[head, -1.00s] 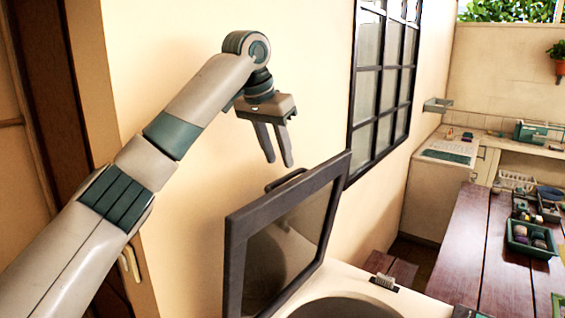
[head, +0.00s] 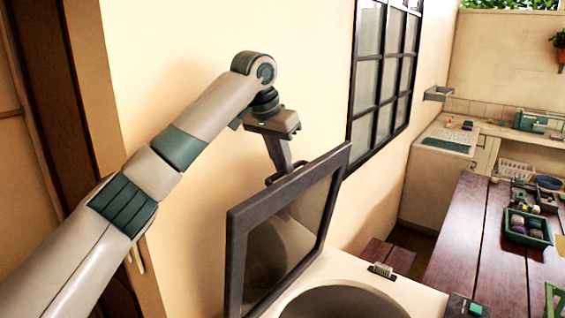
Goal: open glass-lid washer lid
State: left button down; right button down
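The glass lid (head: 234,262) of the washer has a dark frame and see-through pane. In the head view it stands steeply raised at the back left of the white washer top (head: 408,299), and the round drum opening (head: 345,302) is uncovered. A dark handle (head: 272,180) shows at the lid's upper edge. My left gripper (head: 281,164) points down just behind that edge, at the handle. Its fingers overlap in this view, so their gap is hidden, and I cannot tell whether they touch the handle. My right gripper is not in view.
The beige wall (head: 190,70) and dark-framed window (head: 383,80) are close behind the lid. A wooden table (head: 470,240) on the right holds a green tray (head: 527,230) of small items. A counter (head: 435,175) stands farther back.

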pick_arm(q)
jog(key=w+a, duration=0.2)
jog(key=a, duration=0.1)
jog(key=w+a, duration=0.1)
jog(key=shift+w+a+f, duration=0.1)
jog(key=shift+a, duration=0.3)
jog(key=c, duration=1.8)
grip_release()
jog(key=shift+d, duration=0.1)
jog(key=shift+o, duration=0.2)
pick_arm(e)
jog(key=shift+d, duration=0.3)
